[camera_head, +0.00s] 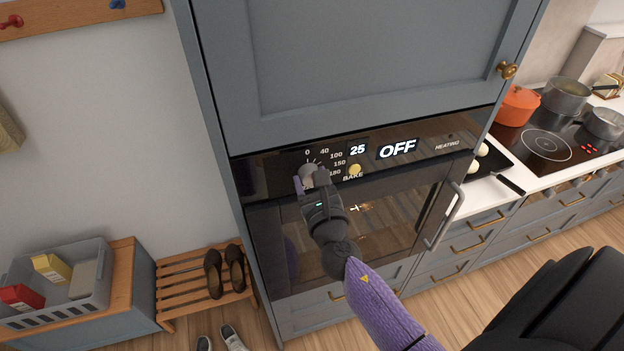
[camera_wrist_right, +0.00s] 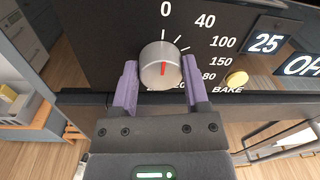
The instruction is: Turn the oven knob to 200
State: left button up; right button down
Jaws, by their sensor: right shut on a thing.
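The oven (camera_head: 385,215) is built into a tall grey cabinet. Its silver knob (camera_head: 309,170) is at the left of the black control panel and shows close up in the right wrist view (camera_wrist_right: 153,59). The displays read 25 and OFF. My right gripper (camera_head: 308,185) is shut on the knob, one purple finger on each side. My left gripper is not in view.
A yellow round BAKE button (camera_head: 355,169) sits just right of the knob. The oven door handle (camera_head: 446,215) sticks out below the panel. A hob with an orange pot (camera_head: 518,105) is at right. A shoe rack (camera_head: 195,283) and a grey crate (camera_head: 95,288) stand at lower left.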

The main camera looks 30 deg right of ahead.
jog(key=m, duration=0.9)
jog(key=m+y+p, duration=0.1)
jog(key=m, duration=1.8)
jog(key=shift+s+d+f+y+p, duration=0.1)
jog(key=shift+d+f+y+p, duration=0.2)
jog(key=shift+f+y, duration=0.1)
jog(key=shift+m, duration=0.4)
jog(key=shift+c, duration=0.4)
grip_release()
